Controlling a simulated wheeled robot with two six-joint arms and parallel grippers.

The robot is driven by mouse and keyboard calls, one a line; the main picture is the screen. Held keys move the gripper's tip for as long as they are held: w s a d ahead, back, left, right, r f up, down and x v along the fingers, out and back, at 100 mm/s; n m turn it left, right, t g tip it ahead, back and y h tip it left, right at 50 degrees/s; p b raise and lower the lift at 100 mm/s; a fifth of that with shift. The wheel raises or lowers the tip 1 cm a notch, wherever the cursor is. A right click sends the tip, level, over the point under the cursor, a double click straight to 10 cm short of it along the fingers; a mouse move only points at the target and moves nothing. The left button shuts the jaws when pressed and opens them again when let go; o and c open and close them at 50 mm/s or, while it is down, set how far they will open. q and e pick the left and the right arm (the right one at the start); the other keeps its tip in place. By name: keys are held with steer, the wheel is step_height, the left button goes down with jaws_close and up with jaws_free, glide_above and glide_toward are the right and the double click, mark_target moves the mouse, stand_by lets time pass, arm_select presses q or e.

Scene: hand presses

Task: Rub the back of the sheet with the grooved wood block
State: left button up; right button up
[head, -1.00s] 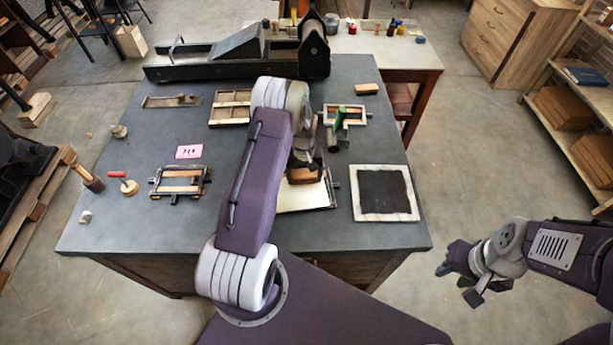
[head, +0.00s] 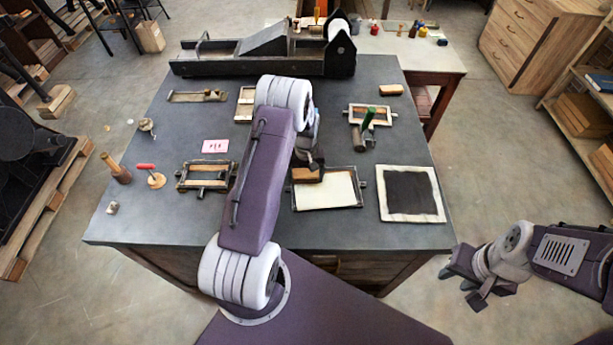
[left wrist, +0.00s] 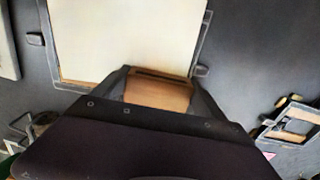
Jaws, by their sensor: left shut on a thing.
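My left gripper (head: 308,164) is shut on the grooved wood block (head: 306,175), a brown block at the far left corner of the pale sheet (head: 330,192). The sheet lies in a dark frame with side lugs on the table. In the left wrist view the block (left wrist: 158,92) sits between the fingers of the left gripper (left wrist: 158,88), over the edge of the sheet (left wrist: 130,38). I cannot tell if it presses on the sheet. My right gripper (head: 466,280) is open and empty, off the table's front right.
On the grey table (head: 290,228), a dark panel with a pale border (head: 410,193) lies to the right of the sheet. A black press (head: 265,58) stands at the back.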

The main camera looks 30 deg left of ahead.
arm_select(q)
steer(key=shift+s+a+r+p, duration=0.1)
steer(key=shift+a+r+p, duration=0.1)
steer(key=shift+r+p, duration=0.3)
steer(key=shift+s+a+r+p, duration=0.1)
steer(key=shift+a+r+p, duration=0.1)
steer(key=shift+r, duration=0.5)
steer(key=shift+r+p, duration=0.3)
steer(key=shift+r, duration=0.05)
steer(key=shift+w+d+r+p, duration=0.1)
steer(key=shift+d+r+p, duration=0.1)
steer(key=shift+r+p, duration=0.3)
steer(key=shift+w+d+r+p, duration=0.15)
steer(key=shift+r+p, duration=0.15)
steer(key=shift+r, duration=0.35)
steer(key=shift+s+a+r+p, duration=0.1)
steer(key=shift+r+p, duration=0.4)
steer(key=shift+r, duration=0.15)
steer(key=shift+s+a+r+p, duration=0.1)
steer(key=shift+r+p, duration=0.35)
steer(key=shift+r, duration=0.15)
steer(key=shift+d, duration=0.1)
